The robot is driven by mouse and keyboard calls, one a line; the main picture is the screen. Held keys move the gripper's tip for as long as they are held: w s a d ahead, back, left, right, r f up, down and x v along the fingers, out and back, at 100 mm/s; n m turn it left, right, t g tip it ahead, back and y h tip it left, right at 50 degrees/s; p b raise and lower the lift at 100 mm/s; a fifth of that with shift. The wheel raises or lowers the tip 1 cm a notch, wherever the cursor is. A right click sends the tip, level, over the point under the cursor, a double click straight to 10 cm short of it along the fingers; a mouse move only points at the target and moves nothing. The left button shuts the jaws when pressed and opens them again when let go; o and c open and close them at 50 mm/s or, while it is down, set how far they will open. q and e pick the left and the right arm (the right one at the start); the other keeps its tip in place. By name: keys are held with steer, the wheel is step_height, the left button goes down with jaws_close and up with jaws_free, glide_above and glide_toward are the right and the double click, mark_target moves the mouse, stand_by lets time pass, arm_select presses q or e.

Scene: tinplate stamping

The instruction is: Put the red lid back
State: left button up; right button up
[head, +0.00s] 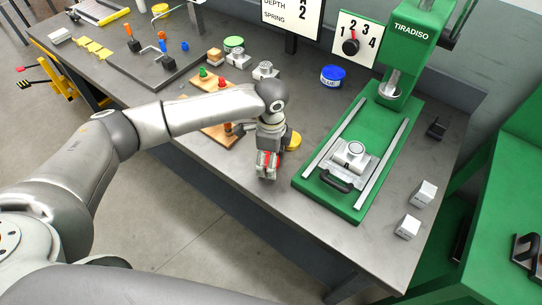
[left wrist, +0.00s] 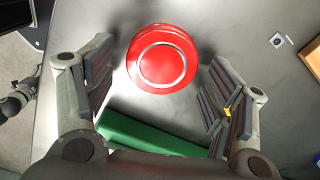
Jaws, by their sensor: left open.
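The red lid (left wrist: 162,58) is round with a raised ring, and in the left wrist view it lies over the grey table top, ahead of and between my left gripper's fingers. My left gripper (left wrist: 160,95) is open, with a gap between each finger and the lid. In the head view my left gripper (head: 267,172) points down over the table, left of the green press. Only a bit of red shows at its fingers there, and the rest of the lid is hidden. I cannot tell what the red lid rests on. My right gripper is not in view.
The green press base (head: 309,177) stands close right of my gripper. A yellow round piece (head: 294,141) sits just behind it. A blue tin (head: 333,76) and a green-topped tin (head: 233,44) stand farther back. Two pale blocks (head: 424,193) (head: 407,227) lie right of the press.

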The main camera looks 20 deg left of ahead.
arm_select(q)
step_height(320, 180, up, 12)
steer(key=b, duration=0.2)
steer(key=shift+r, duration=0.15)
stand_by(0.7)
